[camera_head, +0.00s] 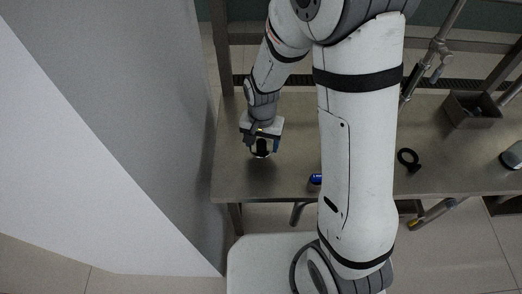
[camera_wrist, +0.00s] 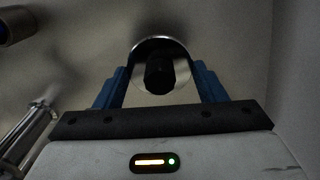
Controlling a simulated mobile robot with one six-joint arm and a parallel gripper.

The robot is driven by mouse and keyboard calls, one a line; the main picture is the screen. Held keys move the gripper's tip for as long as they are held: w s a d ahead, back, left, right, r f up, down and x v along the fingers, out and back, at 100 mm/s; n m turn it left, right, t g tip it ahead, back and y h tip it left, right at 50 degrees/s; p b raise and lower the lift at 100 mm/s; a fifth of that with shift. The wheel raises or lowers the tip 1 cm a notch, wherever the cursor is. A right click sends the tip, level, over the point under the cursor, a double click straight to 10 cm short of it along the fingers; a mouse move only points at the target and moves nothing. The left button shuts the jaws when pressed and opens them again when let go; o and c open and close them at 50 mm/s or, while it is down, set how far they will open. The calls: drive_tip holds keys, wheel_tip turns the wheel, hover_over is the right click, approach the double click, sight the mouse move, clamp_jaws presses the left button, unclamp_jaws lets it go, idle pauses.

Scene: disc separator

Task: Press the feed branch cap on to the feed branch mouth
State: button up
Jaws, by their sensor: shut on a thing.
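My gripper (camera_head: 261,147) is low over the left part of the bench and points down. In the wrist view its two blue fingers (camera_wrist: 160,75) are shut on a round, shiny metal piece with a black knob in its middle, which I take to be the feed branch cap (camera_wrist: 160,72). In the head view the cap (camera_head: 262,154) shows as a small dark and pale shape between the fingers. I cannot tell whether it touches anything below. I cannot make out the feed branch mouth for sure in either view.
The grey bench (camera_head: 290,165) is mostly clear around my gripper. A blue object (camera_head: 315,179) lies near the front edge, partly behind my arm. A black ring (camera_head: 408,160), a grey bin (camera_head: 470,110) and metal tubing (camera_head: 437,55) are to the right. A pale wall (camera_head: 185,130) stands close at left.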

sight(262, 141)
drive_tip(key=shift+r, duration=0.3)
drive_tip(key=shift+r+p, duration=1.85)
drive_tip(key=shift+r, duration=0.7)
